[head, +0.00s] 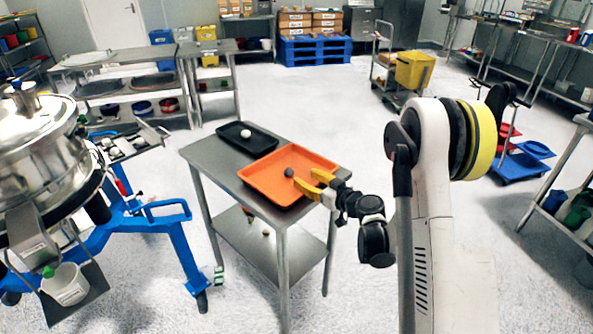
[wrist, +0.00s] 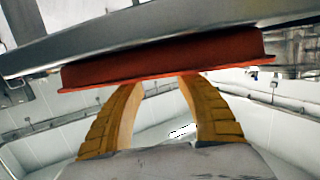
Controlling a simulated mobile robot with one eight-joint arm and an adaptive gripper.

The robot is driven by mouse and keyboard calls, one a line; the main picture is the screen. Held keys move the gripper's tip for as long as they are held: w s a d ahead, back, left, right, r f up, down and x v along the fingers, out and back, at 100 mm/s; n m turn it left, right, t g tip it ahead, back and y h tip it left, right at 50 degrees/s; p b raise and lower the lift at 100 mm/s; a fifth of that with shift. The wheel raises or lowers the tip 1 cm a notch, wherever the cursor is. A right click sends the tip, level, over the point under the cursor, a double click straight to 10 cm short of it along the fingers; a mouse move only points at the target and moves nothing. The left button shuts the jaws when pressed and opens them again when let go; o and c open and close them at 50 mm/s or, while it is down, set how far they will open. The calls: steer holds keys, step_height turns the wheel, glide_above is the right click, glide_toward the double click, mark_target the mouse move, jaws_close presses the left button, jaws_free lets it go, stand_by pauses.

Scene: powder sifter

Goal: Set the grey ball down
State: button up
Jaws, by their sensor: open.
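The grey ball (head: 289,172) shows against the floor of the orange tray (head: 262,188), which sits on a small steel table. My gripper (head: 308,179) is at the tray's right side with its yellow fingers apart. The ball is just beyond the fingertips, to their left in the head view, and looks clear of them. In the wrist view the two fingers (wrist: 162,82) are spread and nothing shows between them. The red-orange tray wall (wrist: 165,58) hides their tips, and the ball is not visible there.
A black tray (head: 247,139) with a white ball (head: 245,133) lies behind the orange tray on the steel table (head: 205,156). A steel sifter (head: 45,150) on a blue frame stands at left. Open floor surrounds the table at right.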

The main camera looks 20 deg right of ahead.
steer(key=v, duration=0.4)
steer(key=shift+s+r, duration=0.1)
steer(key=shift+s, duration=0.15)
steer(key=s+a+r+m+g+h, duration=0.15)
steer(key=s+a+r+g, duration=0.35)
steer(key=s+a+r, duration=0.5)
steer(key=s+d+m+g+h, duration=0.1)
steer(key=s+d+h, duration=0.1)
steer(key=s, duration=0.9)
steer(key=s+d+m+g+h, duration=0.1)
steer(key=s+d+m+h, duration=0.1)
steer(key=s, duration=0.9)
steer(key=shift+d+r+g+h, duration=0.2)
steer(key=shift+r+g+h, duration=0.1)
steer(key=shift+h, duration=0.25)
